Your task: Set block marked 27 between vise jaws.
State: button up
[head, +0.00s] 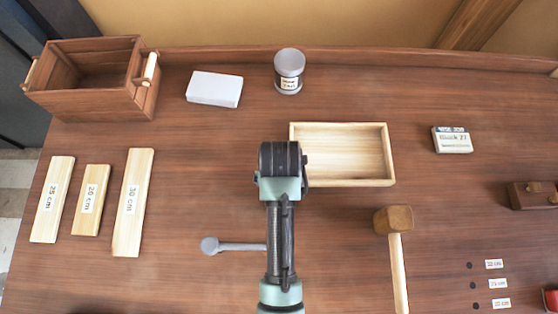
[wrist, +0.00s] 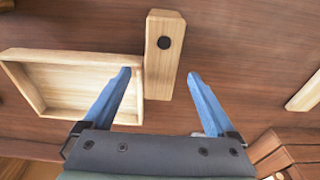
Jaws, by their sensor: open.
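A small item with a white label reading "Block 27" (head: 452,140) lies at the right of the bench in the head view; I cannot tell whether it is a block or a card. In the wrist view a pale wooden block with a round black spot (wrist: 160,75) lies beside the tray, between and beyond my fingertips. No number shows on it, and my arm hides it in the head view. My gripper (wrist: 162,75) is open and empty, its blue fingers apart. No vise jaws can be made out; a grey lever with a round knob (head: 230,246) sticks out left of my arm.
A pale shallow tray (head: 390,160) is right of my arm, with a mallet (head: 394,220) below it. Labelled planks (head: 90,205) and a crate (head: 90,105) stand left. A white box (head: 214,89) and a tin (head: 289,75) are behind. A dark wooden item (head: 530,197) is right.

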jog(key=shift+w+a+f+p, duration=0.1)
jog(key=shift+f+p, duration=0.35)
jog(key=shift+f, duration=1.75)
jog(key=shift+c, duration=0.3)
jog(key=shift+r, duration=0.1)
grip_shut()
